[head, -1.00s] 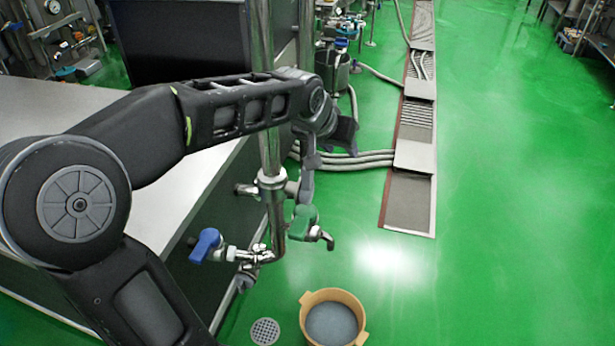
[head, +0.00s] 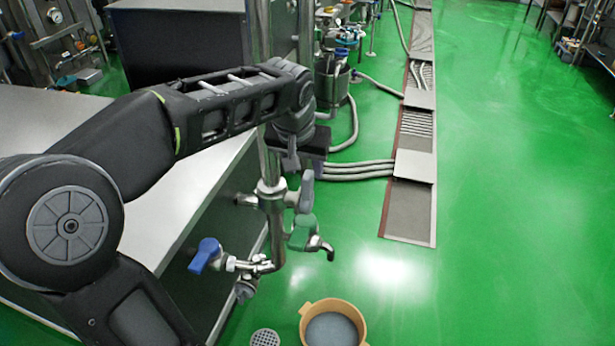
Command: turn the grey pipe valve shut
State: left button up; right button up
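The vertical steel pipe (head: 271,213) stands beside the long counter. A grey lever (head: 305,192), which looks like the grey pipe valve's handle, stands roughly upright at the pipe's right side, just above a green valve handle (head: 301,234). My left gripper (head: 304,167) hangs just above the grey lever, with its dark palm right of the pipe. Its two fingers show apart, pointing down. I cannot tell whether they touch the lever. My forearm hides part of the upper pipe. My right gripper is not in view.
A blue-handled tap (head: 205,255) sticks out left of the pipe. A tan tub (head: 348,309) and a round floor drain (head: 265,338) lie below. The white counter (head: 190,197) is at left. Hoses (head: 360,170) run to a floor channel (head: 409,207).

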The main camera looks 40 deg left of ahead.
aim_at(307, 175)
pick_arm(q)
jog(key=x, duration=0.5)
grip_shut()
dwell(0.3)
dwell(1.0)
